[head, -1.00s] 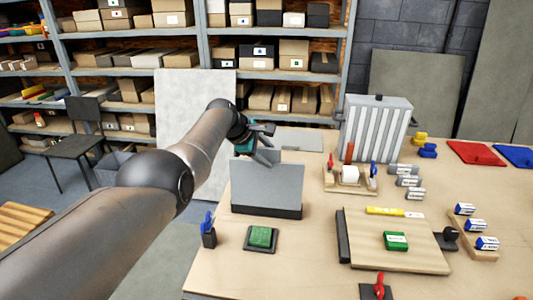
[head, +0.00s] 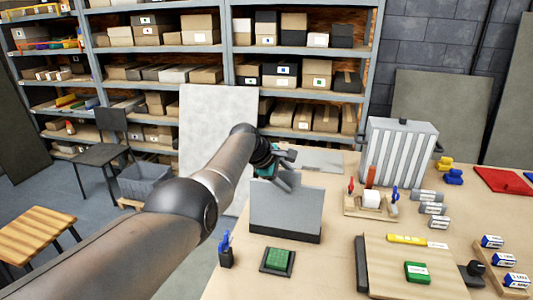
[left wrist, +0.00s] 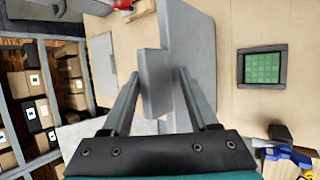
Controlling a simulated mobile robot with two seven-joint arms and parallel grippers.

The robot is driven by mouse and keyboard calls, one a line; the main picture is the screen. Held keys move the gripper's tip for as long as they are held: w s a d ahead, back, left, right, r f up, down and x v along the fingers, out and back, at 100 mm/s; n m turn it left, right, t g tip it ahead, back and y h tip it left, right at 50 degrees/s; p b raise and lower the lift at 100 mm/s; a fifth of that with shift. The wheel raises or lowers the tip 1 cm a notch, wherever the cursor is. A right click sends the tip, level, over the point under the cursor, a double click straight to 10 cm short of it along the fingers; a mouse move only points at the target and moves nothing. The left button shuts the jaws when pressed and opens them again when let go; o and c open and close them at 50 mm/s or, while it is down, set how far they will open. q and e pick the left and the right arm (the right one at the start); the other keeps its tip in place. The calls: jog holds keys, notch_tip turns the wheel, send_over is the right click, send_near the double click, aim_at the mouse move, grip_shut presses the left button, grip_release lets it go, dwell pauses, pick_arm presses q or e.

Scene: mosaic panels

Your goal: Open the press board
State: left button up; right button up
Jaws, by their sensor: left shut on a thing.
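The press board is a grey panel (head: 285,208) standing steeply raised on a dark base strip (head: 285,235) near the table's left side. In the left wrist view the grey panel (left wrist: 197,50) runs up past the fingers. In the left wrist view my left gripper (left wrist: 158,85) is shut on a grey tab at the panel's edge, with a finger on each side. The exact contact is partly hidden in the head view. My right gripper is not in view.
A green block in a dark tray (head: 277,260) and a blue-handled tool in a holder (head: 226,250) lie in front of the board. A wooden board (head: 410,258) with a green box, a ribbed grey case (head: 398,150) and several small items fill the right side.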

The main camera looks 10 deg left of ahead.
pick_arm(q)
jog(key=p+v, duration=0.2)
jog(key=shift+a+r+p, duration=0.1)
jog(key=shift+p, duration=0.3)
jog(key=shift+p+v, duration=0.8)
jog(key=shift+v, duration=0.35)
jog(key=v, duration=1)
jog(key=shift+r, duration=0.1)
